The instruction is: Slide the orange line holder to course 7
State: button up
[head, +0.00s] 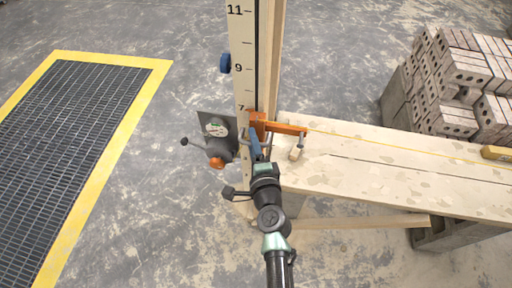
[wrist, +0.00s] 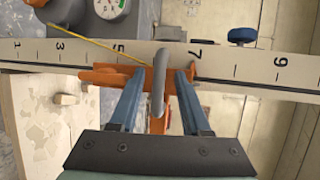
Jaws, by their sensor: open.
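The orange line holder (head: 257,119) sits around the numbered post (head: 240,45), just below the 7 in the head view. In the wrist view the holder (wrist: 105,76) spans from before 5 to close beside 7. Its grey handle loop (wrist: 159,88) stands out from it. My gripper (head: 255,143) is at the holder. In the wrist view its two blue fingers (wrist: 160,76) are open, one on each side of the handle, with gaps showing. Part of the holder is hidden behind the fingers and handle.
A grey gauge unit (head: 217,130) with an orange knob is close left of the post. A blue knob (head: 225,63) sits by 9. A plank (head: 390,165) with a yellow line extends right, towards stacked bricks (head: 465,75). A yellow-edged floor grate (head: 75,110) lies left.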

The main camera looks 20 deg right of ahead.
jog(key=b+v, duration=0.2)
jog(key=v, duration=1)
jog(key=shift+s+r, duration=0.25)
jog(key=shift+s, duration=0.1)
jog(key=shift+a, duration=0.1)
jog(key=w+a+r+n+t+y+b, duration=0.15)
jog(key=w+r+n, duration=0.3)
jog(key=r, duration=0.55)
jog(key=w+a+r+n+t+y+p, duration=0.1)
jog(key=w+a+r+n+t, duration=0.3)
jog(key=r, duration=0.7)
jog(key=w+a+r+n+y+b, duration=0.1)
jog(key=w+a+r+n, duration=0.1)
jog(key=r+n, duration=0.6)
jog(key=s+a+r+n+t, duration=0.1)
jog(key=s+a+r+t, duration=0.1)
jog(key=r, duration=0.6)
jog(key=s+a+r+n+t, duration=0.1)
jog(key=s+r+n+t, duration=0.1)
jog(key=s+r, duration=0.3)
jog(key=s+a+r+n+t+b, duration=0.1)
jog(key=s+a+r+t, duration=0.1)
jog(key=r, duration=1.1)
jog(key=shift+s+a+r+n, duration=0.2)
jog(key=shift+s+a+n, duration=0.15)
jog(key=shift+s, duration=0.35)
